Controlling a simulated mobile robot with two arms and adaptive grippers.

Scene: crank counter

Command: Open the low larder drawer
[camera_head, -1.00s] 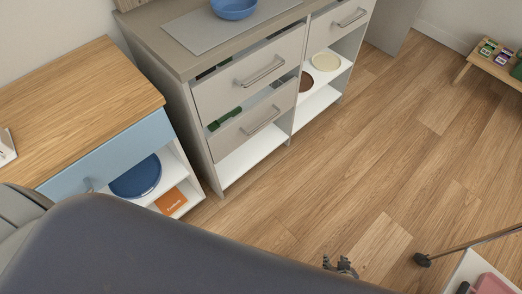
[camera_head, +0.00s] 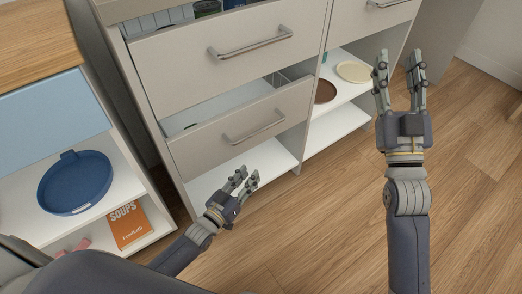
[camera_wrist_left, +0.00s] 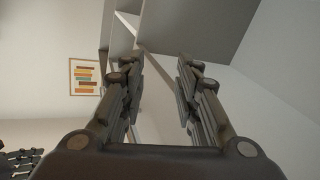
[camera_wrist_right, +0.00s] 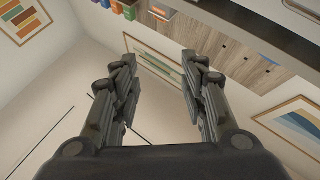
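The low drawer (camera_head: 205,147) is the lower of two beige drawer fronts in the left bay of the counter unit. It has a grey bar handle (camera_head: 253,125), and part of a pale interior shows through the gap above its front. My left gripper (camera_head: 245,179) is open and empty, below the drawer handle and apart from it, in front of the low white shelf. In the left wrist view its fingers (camera_wrist_left: 158,75) are spread. My right gripper (camera_head: 398,66) is open and empty, raised right of the unit, with nothing between its fingers in the right wrist view (camera_wrist_right: 160,75).
An upper drawer (camera_head: 160,65) with its own handle (camera_head: 250,42) sits directly above. A brown dish (camera_head: 325,91) and a cream plate (camera_head: 353,72) are on the right bay's shelf. A blue pan (camera_head: 76,182) and orange book (camera_head: 127,226) stand in the left cabinet. Wooden floor is clear at right.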

